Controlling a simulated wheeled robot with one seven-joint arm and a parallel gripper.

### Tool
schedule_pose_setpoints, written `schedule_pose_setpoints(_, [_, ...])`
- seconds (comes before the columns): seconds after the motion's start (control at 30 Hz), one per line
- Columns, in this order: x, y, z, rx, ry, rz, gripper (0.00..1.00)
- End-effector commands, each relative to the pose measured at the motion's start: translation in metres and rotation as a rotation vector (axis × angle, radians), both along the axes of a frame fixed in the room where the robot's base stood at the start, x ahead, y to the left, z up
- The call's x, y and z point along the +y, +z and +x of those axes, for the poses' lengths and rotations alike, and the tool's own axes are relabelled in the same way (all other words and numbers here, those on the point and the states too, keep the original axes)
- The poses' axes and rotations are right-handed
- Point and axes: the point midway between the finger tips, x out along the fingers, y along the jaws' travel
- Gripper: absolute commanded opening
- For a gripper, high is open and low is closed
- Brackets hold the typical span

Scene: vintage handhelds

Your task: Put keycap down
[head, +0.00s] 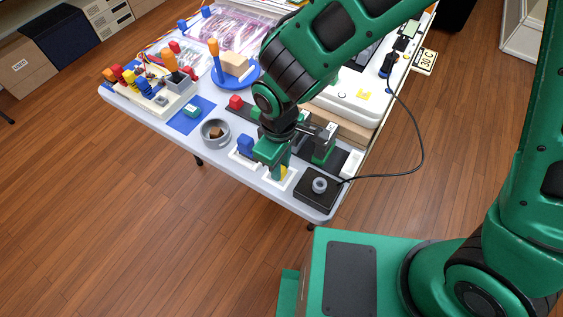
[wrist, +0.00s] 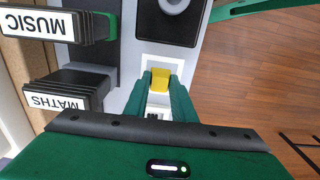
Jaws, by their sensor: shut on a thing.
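My gripper (wrist: 162,86) points down over the near part of the table and is shut on a small yellow block, which looks like the keycap (wrist: 161,77). In the head view the yellow keycap (head: 284,171) shows beside the fingertips of my gripper (head: 277,168), mostly hidden by them. A white square frame (wrist: 176,60) surrounds the keycap in the wrist view; the frame also shows in the head view (head: 271,185). I cannot tell whether the keycap touches the surface.
A black pad with a grey ring (head: 319,185) sits right of my gripper. A blue block (head: 245,146) in a white frame and a grey bowl (head: 214,133) stand to the left. Black cartridges labelled MUSIC (wrist: 62,23) and MATHS (wrist: 70,95) stand close by. The table edge is near.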

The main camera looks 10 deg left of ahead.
Motion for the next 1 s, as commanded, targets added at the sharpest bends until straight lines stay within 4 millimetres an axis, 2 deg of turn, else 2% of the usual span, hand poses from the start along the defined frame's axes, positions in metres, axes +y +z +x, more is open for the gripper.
schedule_pose_setpoints(0.1, [0.000,-0.001,0.000,0.000,0.001,0.000,0.00])
schedule_pose_setpoints(0.13, [0.000,-0.002,0.000,0.000,0.001,0.000,0.26])
schedule_pose_setpoints(0.2, [0.000,-0.001,0.000,0.000,0.001,0.000,0.42])
schedule_pose_setpoints(0.5, [0.001,0.000,0.000,0.000,0.001,0.000,0.42])
schedule_pose_setpoints(0.63, [0.001,0.007,0.000,-0.002,0.001,0.001,0.42])
schedule_pose_setpoints(0.77, [0.001,0.024,0.000,-0.003,0.000,0.003,0.42])
schedule_pose_setpoints(1.0, [0.002,0.071,-0.001,-0.004,0.001,0.004,0.42])
